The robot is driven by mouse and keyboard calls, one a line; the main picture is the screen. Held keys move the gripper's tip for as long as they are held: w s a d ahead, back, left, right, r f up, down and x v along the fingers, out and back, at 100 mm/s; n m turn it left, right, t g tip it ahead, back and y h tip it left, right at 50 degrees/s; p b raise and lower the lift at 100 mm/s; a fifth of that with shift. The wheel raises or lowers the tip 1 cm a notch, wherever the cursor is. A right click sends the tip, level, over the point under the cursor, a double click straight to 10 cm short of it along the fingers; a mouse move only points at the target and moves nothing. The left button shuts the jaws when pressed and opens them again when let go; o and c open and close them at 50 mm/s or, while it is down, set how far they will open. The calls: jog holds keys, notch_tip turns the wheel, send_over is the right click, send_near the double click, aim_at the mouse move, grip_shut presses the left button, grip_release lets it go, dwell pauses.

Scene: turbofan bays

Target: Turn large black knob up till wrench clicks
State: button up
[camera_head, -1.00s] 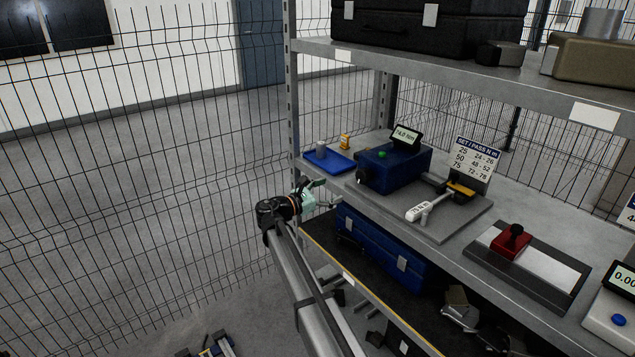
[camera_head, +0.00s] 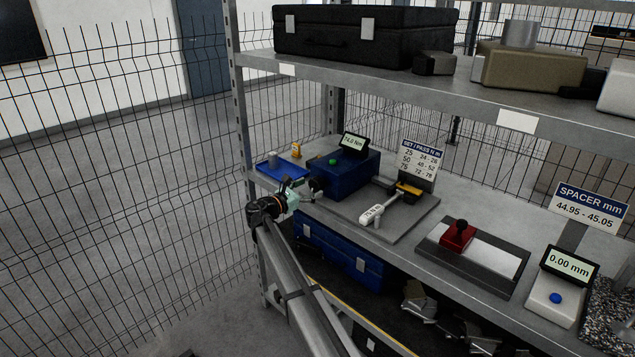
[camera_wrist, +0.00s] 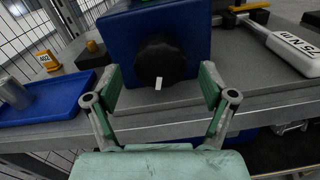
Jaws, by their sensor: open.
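The large black knob (camera_wrist: 160,62) is on the front of a blue box (camera_wrist: 116,40) and carries a small white mark at its lower edge. In the wrist view my gripper (camera_wrist: 161,88) is open, with one finger on each side of the knob; whether they touch it I cannot tell. In the head view my gripper (camera_head: 303,190) is at the front left of the blue box (camera_head: 345,175), close to the knob (camera_head: 316,186). The wrench (camera_head: 381,210) lies on the grey plate to the right, with a white handle marked in N m. The box's display (camera_head: 354,143) seems to read 74.0 Nm.
A blue tray (camera_head: 281,169) with a grey cylinder (camera_head: 272,158) is left of the box. An orange tag (camera_head: 296,150) stands behind it. A sign (camera_head: 421,158) lists set and pass values. A red-topped fixture (camera_head: 458,236) is further right. The upper shelf (camera_head: 400,85) overhangs.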

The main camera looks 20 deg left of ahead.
aim_at(313, 187)
jog(key=shift+p+x, duration=0.4)
jog(key=shift+x, duration=1.65)
jog(key=c, duration=1.2)
jog(key=shift+o, duration=0.2)
jog(key=shift+f, duration=0.1)
